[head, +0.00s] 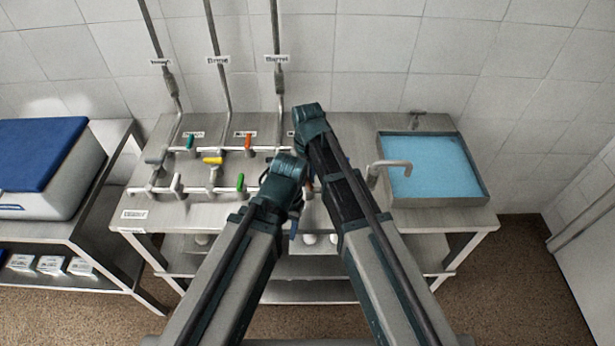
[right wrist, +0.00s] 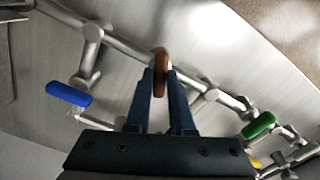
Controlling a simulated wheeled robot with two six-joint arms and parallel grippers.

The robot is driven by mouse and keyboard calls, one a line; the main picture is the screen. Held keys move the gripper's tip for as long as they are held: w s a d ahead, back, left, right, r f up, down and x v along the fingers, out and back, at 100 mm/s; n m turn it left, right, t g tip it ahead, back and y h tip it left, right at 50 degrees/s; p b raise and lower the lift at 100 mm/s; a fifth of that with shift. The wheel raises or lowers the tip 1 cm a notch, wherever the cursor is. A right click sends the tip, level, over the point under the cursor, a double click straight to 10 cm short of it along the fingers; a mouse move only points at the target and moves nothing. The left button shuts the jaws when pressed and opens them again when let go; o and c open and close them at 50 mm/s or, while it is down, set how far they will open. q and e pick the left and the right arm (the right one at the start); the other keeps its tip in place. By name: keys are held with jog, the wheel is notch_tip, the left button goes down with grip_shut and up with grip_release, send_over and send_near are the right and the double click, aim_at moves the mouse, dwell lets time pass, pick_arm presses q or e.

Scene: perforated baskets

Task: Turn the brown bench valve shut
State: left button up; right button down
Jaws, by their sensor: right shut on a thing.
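The brown valve handle (right wrist: 160,62) sits on the grey pipework of the bench. In the right wrist view my right gripper (right wrist: 160,78) has its two blue fingers on either side of the handle, shut on it. There the handle stands roughly across the pipe. In the head view only a small piece of the brown handle (head: 309,184) shows between my arms, and the right gripper is mostly hidden. My left arm reaches in beside it; its jaws are too hidden to judge.
Green (right wrist: 258,125) and blue (right wrist: 68,94) handles flank the brown one. A yellow handle (head: 213,160), an orange-red handle (head: 248,142) and others stand further left. A tap (head: 392,165) and water-filled sink (head: 430,202) are on the right. Pipes rise up the wall behind.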

aim_at(308, 180)
jog(key=m, duration=0.4)
jog(key=shift+m, duration=0.3)
dwell(0.4)
jog(key=c, duration=0.8)
grip_release()
jog(key=shift+r, duration=0.1)
notch_tip(308, 180, up, 14)
jog(key=p, duration=1.4)
jog(key=shift+f, duration=0.2)
